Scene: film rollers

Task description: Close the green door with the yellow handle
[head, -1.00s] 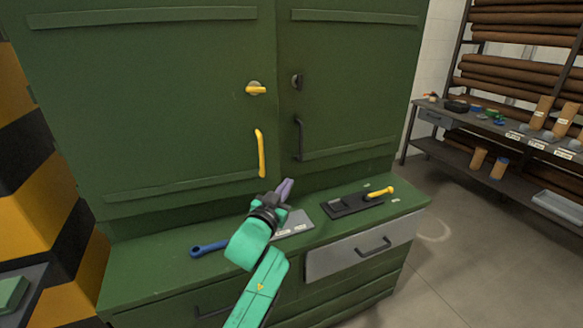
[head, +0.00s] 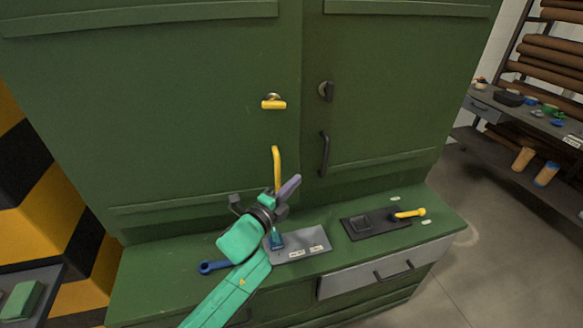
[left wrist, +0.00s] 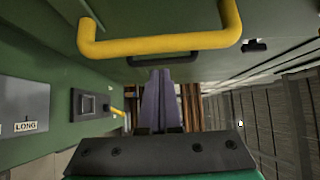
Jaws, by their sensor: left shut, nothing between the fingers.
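The green door with the yellow handle (head: 160,110) is the left door of a green cabinet. It looks nearly flush with the right door (head: 400,90); I cannot tell whether it is fully shut. Its upright yellow handle (head: 277,168) sits near the door's right edge, below a yellow knob (head: 273,103). The handle also crosses the top of the left wrist view (left wrist: 160,45). My left gripper (head: 291,184) has its purple fingers shut and empty, in front of the door by the handle's lower end. In the left wrist view its fingers (left wrist: 157,85) lie beside the handle, not around it. My right gripper is out of view.
The cabinet ledge (head: 150,290) holds a blue tool (head: 210,267), a grey plate (head: 305,243) and a dark tray (head: 375,223) with a yellow-handled item (head: 410,213). A black handle (head: 324,153) is on the right door. A shelf rack (head: 555,60) stands at right, with open floor before it.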

